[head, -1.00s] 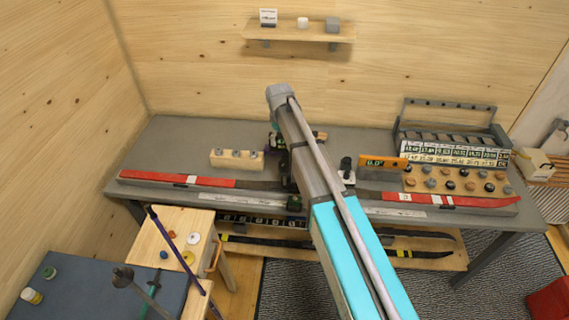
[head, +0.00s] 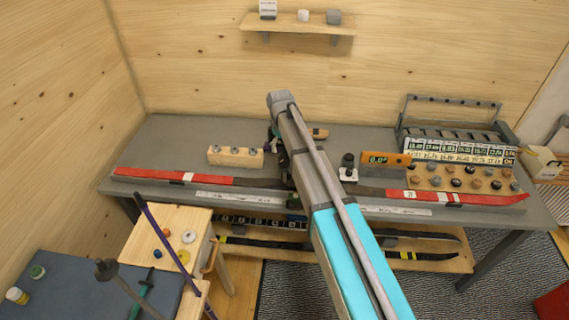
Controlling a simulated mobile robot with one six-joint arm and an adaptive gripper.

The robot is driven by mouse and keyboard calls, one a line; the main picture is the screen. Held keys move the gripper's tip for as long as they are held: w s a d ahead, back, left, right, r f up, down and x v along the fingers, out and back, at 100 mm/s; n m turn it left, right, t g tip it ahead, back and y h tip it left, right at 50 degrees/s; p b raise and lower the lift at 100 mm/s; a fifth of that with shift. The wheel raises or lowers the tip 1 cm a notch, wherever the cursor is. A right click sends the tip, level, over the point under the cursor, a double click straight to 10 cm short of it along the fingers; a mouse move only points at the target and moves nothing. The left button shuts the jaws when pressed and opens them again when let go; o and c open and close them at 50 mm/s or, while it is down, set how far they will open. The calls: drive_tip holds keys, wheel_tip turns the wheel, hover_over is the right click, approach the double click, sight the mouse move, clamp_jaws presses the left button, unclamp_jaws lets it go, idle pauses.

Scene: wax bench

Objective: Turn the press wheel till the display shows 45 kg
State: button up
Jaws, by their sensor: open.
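My arm (head: 325,185) reaches up over the middle of the bench and covers what lies behind it. I cannot make out my gripper; it seems hidden behind the arm. Dark parts with a little green (head: 274,138) show just left of the arm, too small to identify. No press wheel can be clearly made out, and no kg reading is legible. A small block with a black knob (head: 348,166) stands between the arm and that bar.
A long red-ended ski (head: 150,175) lies along the bench (head: 180,135). A rack of labelled cards and knobs (head: 460,160) fills the right. A wooden stool (head: 170,225) and blue mat (head: 70,285) are at lower left.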

sight(284, 158)
drive_tip(key=shift+w+d+f+b, duration=0.1)
drive_tip(key=shift+f+b, duration=1.65)
drive_tip(key=shift+f, duration=0.15)
drive_tip(key=shift+w+d+f+b, duration=0.1)
drive_tip(key=shift+f+b, duration=1.65)
drive_tip(key=shift+f, duration=0.15)
drive_tip(key=shift+c, duration=0.3)
drive_tip(key=c, duration=1)
drive_tip(key=shift+s+n, duration=0.1)
drive_tip(key=shift+n, duration=0.6)
